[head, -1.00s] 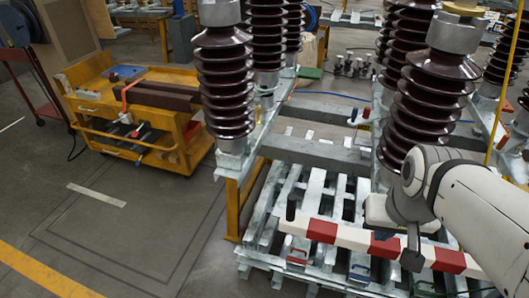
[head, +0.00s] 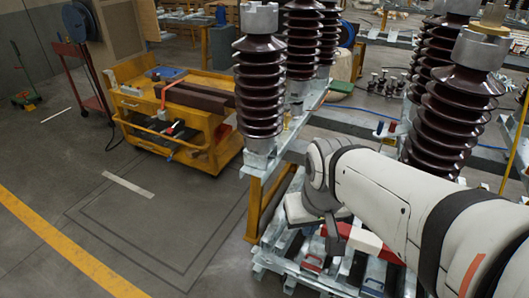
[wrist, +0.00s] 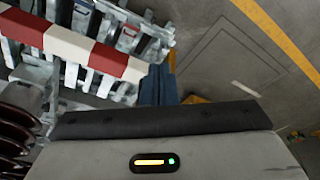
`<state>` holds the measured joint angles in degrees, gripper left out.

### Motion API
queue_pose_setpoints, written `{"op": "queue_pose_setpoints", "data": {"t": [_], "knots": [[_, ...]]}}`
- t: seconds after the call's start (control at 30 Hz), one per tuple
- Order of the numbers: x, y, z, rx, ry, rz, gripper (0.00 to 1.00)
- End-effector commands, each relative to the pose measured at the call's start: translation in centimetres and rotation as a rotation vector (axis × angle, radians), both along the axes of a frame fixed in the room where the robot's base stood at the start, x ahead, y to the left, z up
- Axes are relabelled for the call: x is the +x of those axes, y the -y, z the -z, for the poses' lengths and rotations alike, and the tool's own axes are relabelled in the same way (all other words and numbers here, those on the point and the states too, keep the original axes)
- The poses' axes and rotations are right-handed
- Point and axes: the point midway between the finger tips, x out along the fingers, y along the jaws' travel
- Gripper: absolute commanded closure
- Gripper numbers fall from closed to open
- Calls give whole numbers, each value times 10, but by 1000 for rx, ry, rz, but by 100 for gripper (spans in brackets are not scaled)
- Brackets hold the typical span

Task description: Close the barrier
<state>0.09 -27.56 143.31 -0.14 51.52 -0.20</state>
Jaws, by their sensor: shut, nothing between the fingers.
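The barrier is a red-and-white striped bar (head: 366,240), mostly hidden behind my arm in the head view. In the wrist view the barrier (wrist: 85,48) runs from the upper left towards the middle, with a white end part beside my fingers. My gripper (head: 333,240) is shut and empty, pointing down at the barrier's left end. In the wrist view the dark fingers of my gripper (wrist: 157,85) are together, just right of the white end part. I cannot tell whether they touch it. The dark upright handle at the barrier's end is hidden.
Grey metal slats (head: 285,262) lie below the barrier. A yellow trolley (head: 190,125) stands at the left. The floor in front of it is clear, with a yellow line (head: 70,245).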

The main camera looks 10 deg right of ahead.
Motion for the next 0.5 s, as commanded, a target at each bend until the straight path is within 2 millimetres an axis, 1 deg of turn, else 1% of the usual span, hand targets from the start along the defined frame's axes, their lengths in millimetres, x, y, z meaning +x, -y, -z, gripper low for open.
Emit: {"op": "queue_pose_setpoints", "data": {"t": [0.17, 0.27, 0.37, 0.47, 0.5], "knots": [[1, 0, 0, -1, -3, -4, 100], [8, -1, -5, -11, -18, -36, 100], [25, 1, -13, -36, -59, -128, 100], [52, -3, -22, -75, -121, -256, 100], [65, -5, -24, -92, -149, -317, 100]]}}
